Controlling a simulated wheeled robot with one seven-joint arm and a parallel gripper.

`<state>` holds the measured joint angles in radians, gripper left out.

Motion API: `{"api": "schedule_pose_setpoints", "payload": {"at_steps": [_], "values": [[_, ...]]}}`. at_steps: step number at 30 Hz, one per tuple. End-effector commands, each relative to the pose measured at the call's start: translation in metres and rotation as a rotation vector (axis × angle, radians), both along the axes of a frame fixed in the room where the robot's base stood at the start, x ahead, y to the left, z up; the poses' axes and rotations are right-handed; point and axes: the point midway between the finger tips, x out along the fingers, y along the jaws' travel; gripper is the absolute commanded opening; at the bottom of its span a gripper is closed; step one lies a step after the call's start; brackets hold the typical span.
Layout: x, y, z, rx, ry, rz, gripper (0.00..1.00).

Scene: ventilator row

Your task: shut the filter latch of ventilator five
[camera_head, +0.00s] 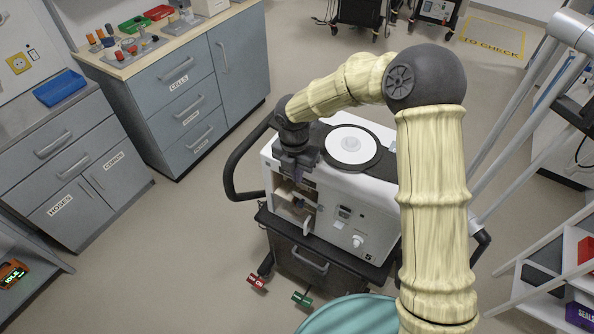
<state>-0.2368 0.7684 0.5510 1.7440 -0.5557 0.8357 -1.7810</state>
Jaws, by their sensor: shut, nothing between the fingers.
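A white ventilator (335,236) stands on a dark wheeled cart in the middle of the head view. I cannot read its number for sure. An opening (294,203) with brownish parts inside shows at the left of its front face. A small pale flap (308,224) stands out at the lower right of this opening; I cannot tell whether it is the filter latch. My gripper (298,174) points down at the front left top edge of the ventilator, just above the opening. It is shut and empty. The arm hides part of the ventilator's right side.
A round white disc (350,146) lies on the ventilator's top. A black hose or handle (232,172) curves out at left. Red (257,282) and green (302,298) tags are low at the cart's front. Grey cabinets (180,85) stand at left; a shelf (560,262) stands at right.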

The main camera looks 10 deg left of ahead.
Motion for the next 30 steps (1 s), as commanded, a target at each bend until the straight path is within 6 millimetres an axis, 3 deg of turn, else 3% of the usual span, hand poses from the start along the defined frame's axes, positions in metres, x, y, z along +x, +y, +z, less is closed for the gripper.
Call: {"api": "schedule_pose_setpoints", "payload": {"at_steps": [16,21,30], "values": [[-0.002,-0.005,-0.093,-0.003,0.002,0.001,0.00],[-0.002,-0.005,-0.105,-0.001,0.000,0.000,0.00],[-0.002,-0.006,-0.107,0.000,-0.001,-0.001,0.00]]}}
